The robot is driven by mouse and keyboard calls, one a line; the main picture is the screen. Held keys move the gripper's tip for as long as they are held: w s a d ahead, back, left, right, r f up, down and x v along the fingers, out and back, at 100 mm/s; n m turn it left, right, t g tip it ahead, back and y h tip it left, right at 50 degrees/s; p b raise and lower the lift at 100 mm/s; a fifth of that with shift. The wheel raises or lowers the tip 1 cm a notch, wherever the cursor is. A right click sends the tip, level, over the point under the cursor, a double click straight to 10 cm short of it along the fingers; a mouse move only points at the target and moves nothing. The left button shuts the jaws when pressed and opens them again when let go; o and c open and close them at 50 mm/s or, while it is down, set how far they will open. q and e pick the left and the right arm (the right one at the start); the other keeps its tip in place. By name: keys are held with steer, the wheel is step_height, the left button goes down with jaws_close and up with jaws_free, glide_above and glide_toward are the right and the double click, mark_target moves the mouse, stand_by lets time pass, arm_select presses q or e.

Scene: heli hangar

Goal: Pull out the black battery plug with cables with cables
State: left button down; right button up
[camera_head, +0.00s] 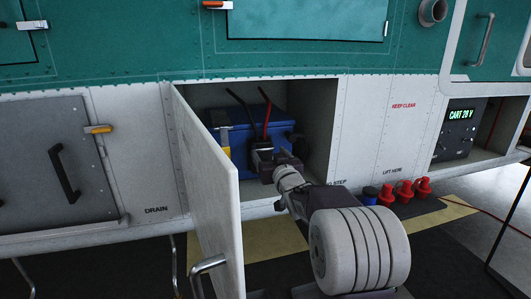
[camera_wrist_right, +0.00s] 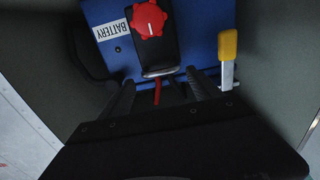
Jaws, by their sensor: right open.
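The black battery plug (camera_wrist_right: 159,56) with a red star-shaped knob (camera_wrist_right: 147,19) sits at the blue battery (camera_wrist_right: 205,40) in the right wrist view. The battery carries a white BATTERY label. In the head view, the blue battery (camera_head: 278,115) stands inside an open bay, with a black cable (camera_head: 238,99) and a red cable (camera_head: 267,122) rising in front of it. My right gripper (camera_head: 265,149) reaches into the bay at the plug. Its open fingers (camera_wrist_right: 158,90) straddle the plug's near end; contact cannot be told. My left gripper is not in view.
The open bay door (camera_head: 211,190) stands left of my right arm. A yellow handle (camera_wrist_right: 228,57) is beside the battery. Red caps (camera_head: 404,190) and a blue cap (camera_head: 370,195) sit outside to the right. A cart unit (camera_head: 455,130) reads CART 28 V.

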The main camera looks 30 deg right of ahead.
mark_target(266, 149)
steer(key=x, duration=0.4)
steer(key=shift+w, duration=0.35)
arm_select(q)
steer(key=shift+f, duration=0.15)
arm_select(e)
steer(key=shift+c, duration=0.3)
